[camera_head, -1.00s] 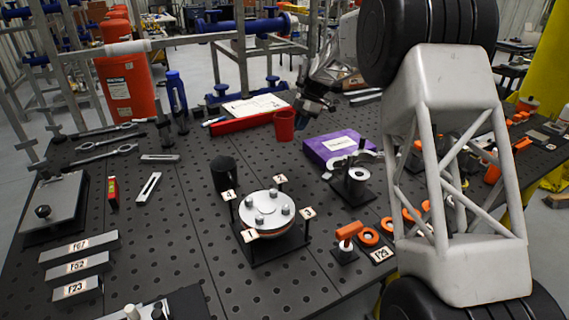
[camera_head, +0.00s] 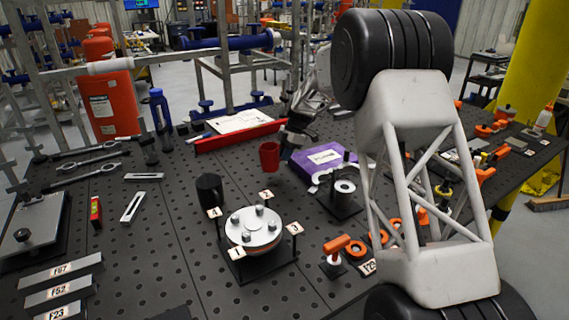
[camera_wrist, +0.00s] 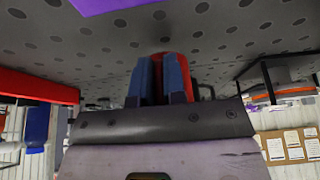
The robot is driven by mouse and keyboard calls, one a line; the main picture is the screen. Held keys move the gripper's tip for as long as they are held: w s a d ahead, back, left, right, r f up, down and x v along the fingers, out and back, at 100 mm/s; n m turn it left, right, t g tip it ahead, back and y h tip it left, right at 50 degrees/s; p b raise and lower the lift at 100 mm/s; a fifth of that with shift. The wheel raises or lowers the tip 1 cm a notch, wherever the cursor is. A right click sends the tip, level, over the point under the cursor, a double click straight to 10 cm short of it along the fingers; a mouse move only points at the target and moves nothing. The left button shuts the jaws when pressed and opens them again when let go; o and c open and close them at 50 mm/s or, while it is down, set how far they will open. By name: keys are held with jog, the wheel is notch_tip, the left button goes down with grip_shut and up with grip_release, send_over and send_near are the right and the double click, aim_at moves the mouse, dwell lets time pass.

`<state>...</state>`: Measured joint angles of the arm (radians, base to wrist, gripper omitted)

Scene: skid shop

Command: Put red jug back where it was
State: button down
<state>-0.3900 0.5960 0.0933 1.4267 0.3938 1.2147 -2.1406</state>
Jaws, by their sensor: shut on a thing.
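The red jug (camera_head: 269,156) is upright over the middle of the perforated table, behind the black cup and left of the purple box. My gripper (camera_head: 284,142) reaches in from behind on the right and is shut on the jug. In the wrist view, the two blue fingers (camera_wrist: 161,78) close on the jug, and a strip of its red wall (camera_wrist: 160,57) shows between and beside them. I cannot tell whether its base touches the table or hangs just above it.
A purple box (camera_head: 318,157) is close on the right. A black cup (camera_head: 209,190) and a bolted flange on a stand (camera_head: 253,229) are in front. A long red bar (camera_head: 240,137) lies behind. Bare table lies left of the jug.

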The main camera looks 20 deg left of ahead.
dwell(0.3)
jog(key=shift+f, duration=1.85)
jog(key=c, duration=1.2)
grip_release()
jog(key=shift+f, duration=0.15)
jog(key=shift+r, duration=0.2)
jog(key=v, duration=1.2)
